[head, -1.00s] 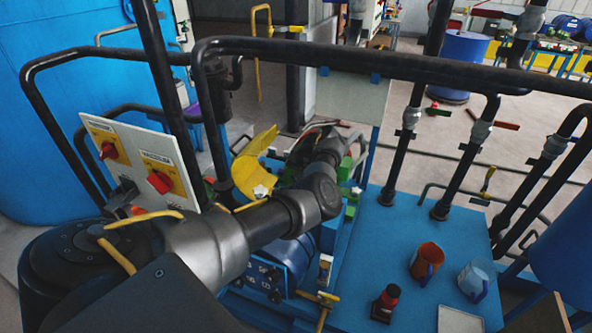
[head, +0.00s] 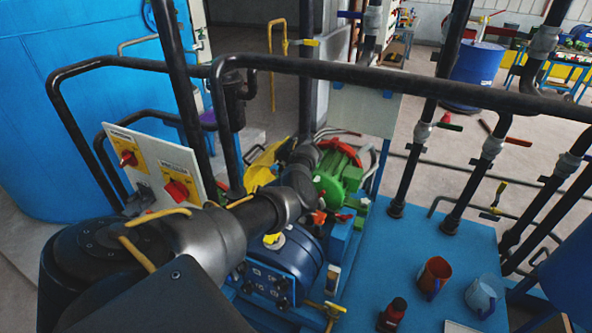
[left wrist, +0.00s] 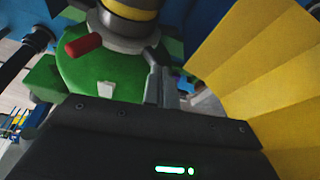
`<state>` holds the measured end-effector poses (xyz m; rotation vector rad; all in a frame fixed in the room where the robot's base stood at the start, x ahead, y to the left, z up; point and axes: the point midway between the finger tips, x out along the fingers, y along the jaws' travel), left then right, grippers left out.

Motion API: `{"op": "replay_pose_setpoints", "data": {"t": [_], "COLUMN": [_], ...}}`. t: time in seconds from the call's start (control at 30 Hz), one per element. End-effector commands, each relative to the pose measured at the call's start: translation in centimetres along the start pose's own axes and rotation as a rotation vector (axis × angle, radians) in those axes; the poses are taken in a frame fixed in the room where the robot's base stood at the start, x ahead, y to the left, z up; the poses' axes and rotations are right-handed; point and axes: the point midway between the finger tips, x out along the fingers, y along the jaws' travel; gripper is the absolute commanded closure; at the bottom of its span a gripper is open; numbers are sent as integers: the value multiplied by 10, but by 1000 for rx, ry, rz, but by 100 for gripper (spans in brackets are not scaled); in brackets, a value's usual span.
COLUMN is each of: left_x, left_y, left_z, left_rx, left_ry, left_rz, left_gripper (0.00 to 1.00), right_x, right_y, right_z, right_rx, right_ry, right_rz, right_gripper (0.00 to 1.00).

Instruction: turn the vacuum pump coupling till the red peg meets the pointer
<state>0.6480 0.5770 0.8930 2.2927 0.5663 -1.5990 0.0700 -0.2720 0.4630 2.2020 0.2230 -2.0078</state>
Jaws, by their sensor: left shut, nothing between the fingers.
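In the left wrist view, a red peg (left wrist: 83,45) sticks out sideways from the grey round coupling (left wrist: 128,35), which carries a yellow band. The coupling sits in front of a green housing (left wrist: 85,75). My left gripper (left wrist: 158,75) is shut and empty, with its fingers beside the coupling's lower right; I cannot tell whether they touch it. A small pale tab (left wrist: 105,90) shows on the green housing; I cannot tell whether it is the pointer. In the head view my left arm hides the coupling, beside the green machine (head: 338,180). My right gripper is out of view.
A yellow curved guard (left wrist: 255,75) stands close at the right of the left gripper. In the head view, a black pipe rail (head: 400,77) crosses above the work area. A control panel (head: 150,165) stands at left. Mugs (head: 433,272) stand on the blue deck (head: 400,250).

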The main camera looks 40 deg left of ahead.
Motion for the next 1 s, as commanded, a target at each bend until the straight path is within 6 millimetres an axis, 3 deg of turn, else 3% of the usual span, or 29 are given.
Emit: {"op": "replay_pose_setpoints", "data": {"t": [0.37, 0.53, 0.8, 0.87, 1.0], "left_x": [0, -8, -40, -46, -78], "left_y": [2, 8, 36, 31, 30], "left_z": [-1, -2, -6, -4, -5], "left_rx": [3, 5, 12, 7, 9], "left_ry": [0, 1, -1, 3, 4], "left_rz": [0, 0, 2, -3, -2], "left_gripper": [100, 100, 100, 100, 100], "right_x": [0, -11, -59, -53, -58], "right_y": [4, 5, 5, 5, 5], "right_z": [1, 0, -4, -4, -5], "right_rx": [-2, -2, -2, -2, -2], "right_ry": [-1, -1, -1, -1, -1], "right_rz": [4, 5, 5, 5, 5], "right_gripper": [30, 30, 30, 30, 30]}}
